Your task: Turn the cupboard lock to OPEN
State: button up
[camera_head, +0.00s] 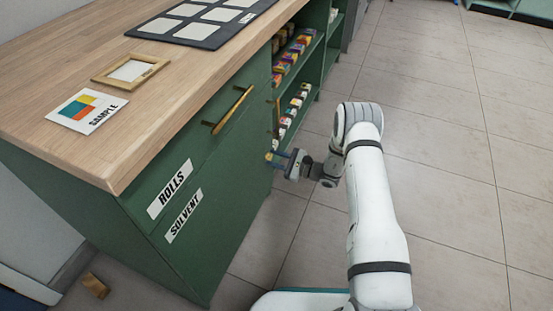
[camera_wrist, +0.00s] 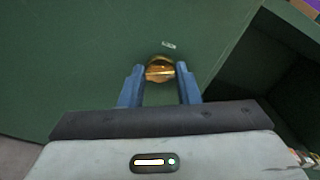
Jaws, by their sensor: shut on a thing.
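The cupboard (camera_head: 220,210) is green with a wooden top, and its front carries the labels ROLLS (camera_head: 169,188) and SOLVENT (camera_head: 184,215). In the wrist view a round brass lock knob (camera_wrist: 160,69) sits on the green front (camera_wrist: 80,60), with a small pale label (camera_wrist: 169,45) just above it, too small to read. My gripper (camera_wrist: 160,78) has its blue fingers on both sides of the knob and is shut on it. In the head view my gripper (camera_head: 274,158) is at the cupboard front's right edge, and the knob is hidden there.
Open shelves (camera_head: 313,60) with small boxes lie to the right of the front. A sample card (camera_head: 87,110), a wooden frame (camera_head: 131,70) and a dark panel (camera_head: 205,22) lie on top. The tiled floor at right is clear.

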jog(key=m, duration=0.4)
jog(key=shift+s+a+m, duration=0.1)
jog(key=shift+a+m, duration=0.1)
jog(key=shift+m, duration=0.2)
jog(key=shift+f, duration=0.1)
dwell(0.3)
jog(key=o, duration=1)
jog(key=shift+d+m, duration=0.1)
jog(key=shift+m, duration=0.2)
jog(key=p+v, duration=0.2)
jog(key=v, duration=0.5)
jog(key=shift+d+p, duration=0.35)
